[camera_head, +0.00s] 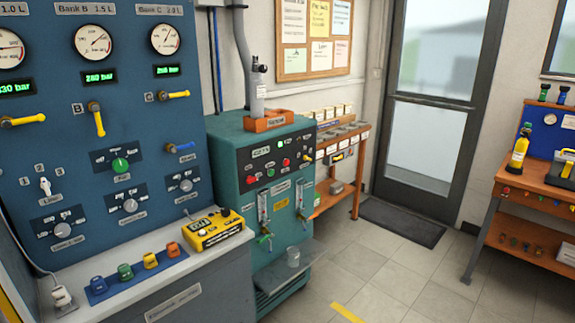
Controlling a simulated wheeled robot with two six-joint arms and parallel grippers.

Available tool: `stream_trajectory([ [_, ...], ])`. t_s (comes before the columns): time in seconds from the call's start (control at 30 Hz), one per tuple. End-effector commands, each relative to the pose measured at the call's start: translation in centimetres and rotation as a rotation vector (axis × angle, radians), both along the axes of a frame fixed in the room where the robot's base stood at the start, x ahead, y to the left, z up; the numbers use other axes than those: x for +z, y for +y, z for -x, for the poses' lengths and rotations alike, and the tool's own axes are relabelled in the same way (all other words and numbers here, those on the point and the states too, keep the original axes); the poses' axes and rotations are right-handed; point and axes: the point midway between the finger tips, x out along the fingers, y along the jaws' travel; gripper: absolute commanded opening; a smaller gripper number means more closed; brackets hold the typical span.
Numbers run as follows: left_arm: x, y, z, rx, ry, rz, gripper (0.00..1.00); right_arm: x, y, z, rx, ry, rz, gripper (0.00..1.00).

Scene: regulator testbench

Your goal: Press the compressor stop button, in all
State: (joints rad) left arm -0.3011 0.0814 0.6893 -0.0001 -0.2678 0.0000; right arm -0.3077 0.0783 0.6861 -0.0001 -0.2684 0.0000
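A teal machine cabinet (222,150), which looks like the compressor, stands right of the blue gauge panel. Its dark front panel (262,170) carries a lit green display (260,152), a green button (280,144), a red button (286,162) and another small red control (250,179). The labels are too small to read, so I cannot tell for sure which red control is the stop button. Neither of my grippers is in view, and nothing blocks the panel.
A blue gauge panel (60,110) with valves and a pale ledge (150,268) is at the left. A yellow device (215,232) sits on the ledge. Orange workbench (520,205) at right; open tiled floor (400,265) between.

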Motion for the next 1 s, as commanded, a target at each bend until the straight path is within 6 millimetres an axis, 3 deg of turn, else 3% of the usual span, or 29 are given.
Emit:
stream_trajectory([
  [0.47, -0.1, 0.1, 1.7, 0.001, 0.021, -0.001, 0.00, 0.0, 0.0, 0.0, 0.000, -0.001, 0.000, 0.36],
  [1.0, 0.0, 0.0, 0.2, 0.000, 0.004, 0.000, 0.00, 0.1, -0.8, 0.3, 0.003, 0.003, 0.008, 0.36],
])
